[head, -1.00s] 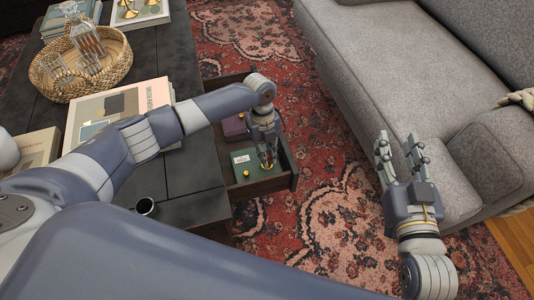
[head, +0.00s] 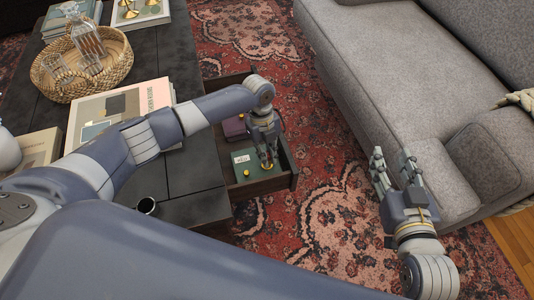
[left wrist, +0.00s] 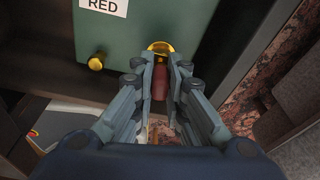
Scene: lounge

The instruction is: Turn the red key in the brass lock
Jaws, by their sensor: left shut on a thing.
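A green box (head: 243,160) with a white label sits in the open drawer of the dark table. In the left wrist view the label (left wrist: 104,5) reads "RED". The brass lock (left wrist: 160,47) is on the box's near side, and the red key (left wrist: 160,82) sticks out of it toward my wrist. My left gripper (left wrist: 160,68) is shut on the red key, one finger on each side; it also shows over the drawer in the head view (head: 268,164). My right gripper (head: 392,158) is open and empty above the rug, beside the sofa.
A brass knob (left wrist: 97,61) is left of the lock. A purple box (head: 235,127) lies behind the green box in the drawer (head: 288,165). The table bears a woven tray (head: 50,90) with glassware, and books (head: 150,92). A grey sofa (head: 390,60) stands right; rug lies between.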

